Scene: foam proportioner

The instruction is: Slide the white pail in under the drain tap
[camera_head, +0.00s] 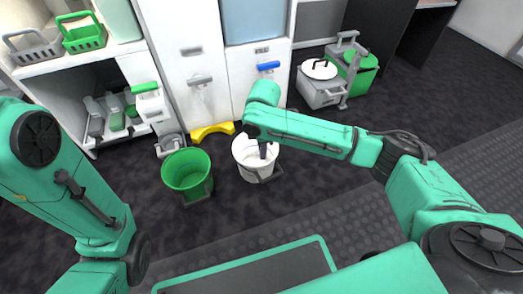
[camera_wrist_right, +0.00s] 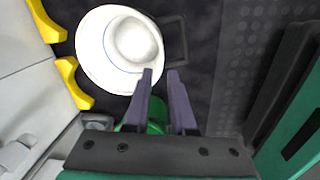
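The white pail (camera_head: 249,160) stands on the dark floor in front of the white cabinet, to the right of a green pail. It also shows at the top left of the right wrist view (camera_wrist_right: 95,60), with a dark handle (camera_wrist_right: 177,42) on its side. My right gripper (camera_head: 269,152) is over the white pail in the head view. In the wrist view its two purple fingers (camera_wrist_right: 162,75) are apart with nothing held between them, and their tips overlap the pail's rim. Contact cannot be told. A blue-handled tap (camera_head: 268,67) and a grey-handled tap (camera_head: 199,80) are on the cabinet front. My left gripper is outside the view.
The green pail (camera_head: 187,173) is close on the left of the white one. A yellow floor piece (camera_head: 212,131) lies at the cabinet's foot. A green-handled tap (camera_head: 145,88) is further left. A grey lidded container (camera_head: 320,85) stands right. Floor right of the pail is clear.

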